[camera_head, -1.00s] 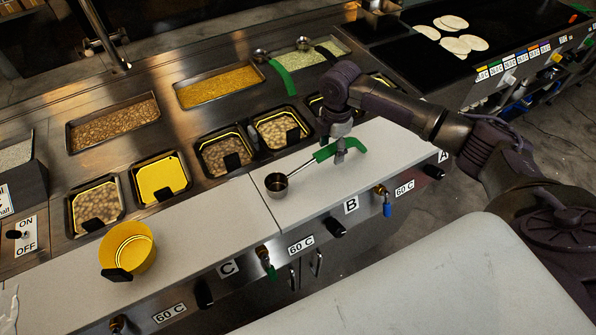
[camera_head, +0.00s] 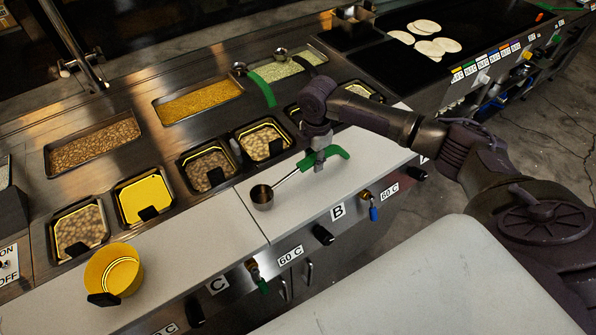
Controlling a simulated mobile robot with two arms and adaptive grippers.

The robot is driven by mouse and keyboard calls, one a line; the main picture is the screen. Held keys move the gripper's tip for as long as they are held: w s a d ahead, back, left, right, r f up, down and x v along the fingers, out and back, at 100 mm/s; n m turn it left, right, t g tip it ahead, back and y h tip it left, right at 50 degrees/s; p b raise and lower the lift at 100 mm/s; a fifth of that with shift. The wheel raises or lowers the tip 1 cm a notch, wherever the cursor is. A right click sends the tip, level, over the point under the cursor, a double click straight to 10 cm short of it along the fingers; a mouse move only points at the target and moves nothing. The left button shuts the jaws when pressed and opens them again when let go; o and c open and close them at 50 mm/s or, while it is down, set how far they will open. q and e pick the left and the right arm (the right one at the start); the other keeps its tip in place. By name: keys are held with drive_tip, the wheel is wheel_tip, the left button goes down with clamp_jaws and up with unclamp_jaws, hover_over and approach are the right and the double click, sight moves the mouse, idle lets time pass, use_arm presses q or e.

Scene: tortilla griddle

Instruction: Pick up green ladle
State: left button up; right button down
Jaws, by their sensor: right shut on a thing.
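A ladle with a green handle (camera_head: 337,153) and a small metal cup (camera_head: 262,196) is at the right part of the white counter. My right gripper (camera_head: 318,163) points down and is shut on the green handle near where it meets the metal shaft. The cup is at the lower left end of the ladle, over the counter. I cannot tell whether the ladle is clear of the surface. Another green handle (camera_head: 263,88) lies across the food trays at the back. My left gripper is not in view.
A yellow container (camera_head: 114,270) stands on the white counter (camera_head: 190,255) at the left. Black-rimmed food pans, such as a yellow one (camera_head: 146,197), line the back of the counter. Tortillas (camera_head: 425,27) lie on the dark griddle (camera_head: 390,57) at the upper right.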

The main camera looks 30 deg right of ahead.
drive_tip(key=shift+r, duration=0.5)
wheel_tip(320, 180, up, 3)
drive_tip(key=shift+w+f+b, duration=0.1)
drive_tip(key=shift+f+b, duration=0.1)
drive_tip(key=shift+b, duration=0.7)
drive_tip(key=s+d+r+b, duration=0.2)
drive_tip(key=s+r, duration=0.5)
drive_tip(key=s, duration=0.4)
drive_tip(key=shift+s+d+r+b, duration=0.2)
drive_tip(key=shift+d+b, duration=0.2)
drive_tip(key=shift+d, duration=0.4)
drive_tip(key=shift+w, duration=0.1)
